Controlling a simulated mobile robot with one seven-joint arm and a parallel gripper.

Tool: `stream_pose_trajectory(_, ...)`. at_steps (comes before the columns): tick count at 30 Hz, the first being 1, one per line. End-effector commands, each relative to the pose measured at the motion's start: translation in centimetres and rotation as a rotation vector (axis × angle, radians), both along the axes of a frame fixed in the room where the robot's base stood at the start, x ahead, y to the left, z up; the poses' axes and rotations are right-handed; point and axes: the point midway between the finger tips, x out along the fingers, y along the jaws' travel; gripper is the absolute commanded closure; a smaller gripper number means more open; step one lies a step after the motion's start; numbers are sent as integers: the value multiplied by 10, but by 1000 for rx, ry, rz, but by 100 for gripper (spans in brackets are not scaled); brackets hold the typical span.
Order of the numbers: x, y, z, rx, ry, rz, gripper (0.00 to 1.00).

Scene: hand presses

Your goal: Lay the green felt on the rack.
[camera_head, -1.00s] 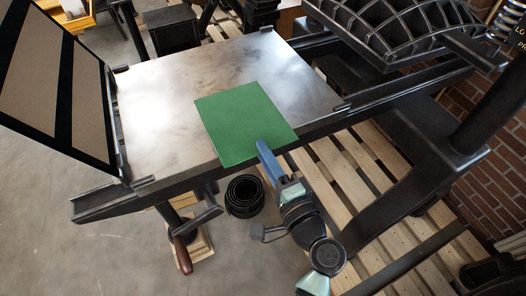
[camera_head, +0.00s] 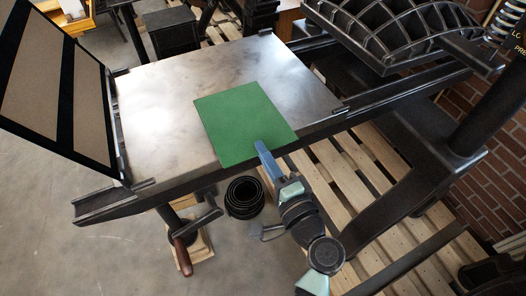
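The green felt (camera_head: 240,118) is a flat square sheet on the pale metal bed (camera_head: 160,100) of the press. Its near corner reaches the bed's front edge. My gripper (camera_head: 260,148) comes from the lower right, and its blue fingers meet or overlap the felt's near edge. The fingers show nearly edge-on, so I cannot tell whether they are open or shut on the felt. I cannot make out which thing is the rack.
A hinged frame with tan panels (camera_head: 75,60) stands raised at the left. A ribbed black casting (camera_head: 390,30) is at the upper right. A black round container (camera_head: 244,196) and a wooden pallet (camera_head: 350,180) lie below. A crank with a wooden handle (camera_head: 183,254) sticks out in front.

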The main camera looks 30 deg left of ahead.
Motion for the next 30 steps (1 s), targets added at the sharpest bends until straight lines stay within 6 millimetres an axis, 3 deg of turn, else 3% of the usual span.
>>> stream_pose_trajectory(1, 0, 0, 14, 0, -1, 0, 100)
stream_pose_trajectory(3, 0, 0, 22, 0, 0, 0, 100)
stream_pose_trajectory(14, -2, -3, 22, 1, 1, -1, 100)
stream_pose_trajectory(30, -23, -30, 37, 1, 0, -1, 100)
